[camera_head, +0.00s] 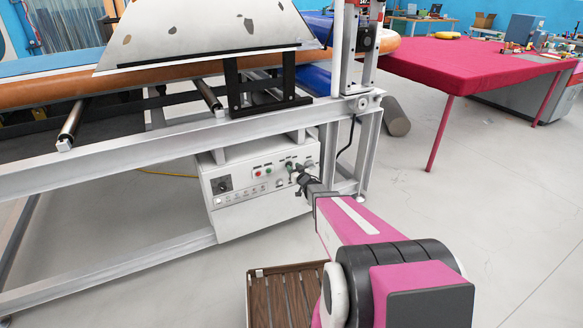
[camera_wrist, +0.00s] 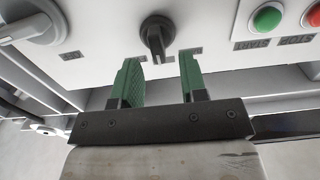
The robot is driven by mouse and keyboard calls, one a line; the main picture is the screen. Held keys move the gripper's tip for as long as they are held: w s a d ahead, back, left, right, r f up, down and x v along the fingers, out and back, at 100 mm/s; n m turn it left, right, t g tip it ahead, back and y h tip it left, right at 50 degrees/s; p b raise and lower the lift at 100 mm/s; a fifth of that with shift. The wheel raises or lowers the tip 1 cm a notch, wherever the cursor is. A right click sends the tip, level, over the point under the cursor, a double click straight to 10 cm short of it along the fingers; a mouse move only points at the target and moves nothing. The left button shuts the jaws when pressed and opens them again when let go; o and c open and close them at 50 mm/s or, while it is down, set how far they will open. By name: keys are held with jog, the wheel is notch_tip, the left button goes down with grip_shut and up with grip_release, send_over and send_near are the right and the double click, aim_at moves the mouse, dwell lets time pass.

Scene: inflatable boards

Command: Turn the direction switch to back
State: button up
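The control panel is the front of a white box (camera_head: 235,215) under the machine frame. In the wrist view, a black rotary switch (camera_wrist: 157,38) sits on the panel, its raised handle pointing down and slightly right in the picture. Its small labels are too blurred to read. My gripper (camera_wrist: 159,66) is open, with one green finger below left of the switch and the other below right. The fingers look apart from the switch, and nothing is between them. In the head view my gripper (camera_head: 297,172) is at the panel's right part and hides the switch.
A green button (camera_wrist: 267,18) and a red button (camera_wrist: 313,14) sit right of the switch in the wrist view; a larger grey knob (camera_wrist: 32,26) is at left. Metal frame beams (camera_head: 150,150) run above the box. A slatted wooden crate (camera_head: 285,295) stands on the floor.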

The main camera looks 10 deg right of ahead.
jog(key=shift+x, duration=1.3)
jog(key=c, duration=0.6)
jog(key=shift+o, duration=0.2)
jog(key=shift+n, duration=0.4)
jog(key=n, duration=0.3)
jog(key=shift+s+a, duration=0.1)
jog(key=shift+a, duration=0.1)
jog(key=shift+s+a+f+n, duration=0.1)
jog(key=shift+n, duration=1.15)
jog(key=shift+a+f+n, duration=0.1)
jog(key=shift+n, duration=1.15)
jog(key=o, duration=0.6)
jog(key=shift+c, duration=0.2)
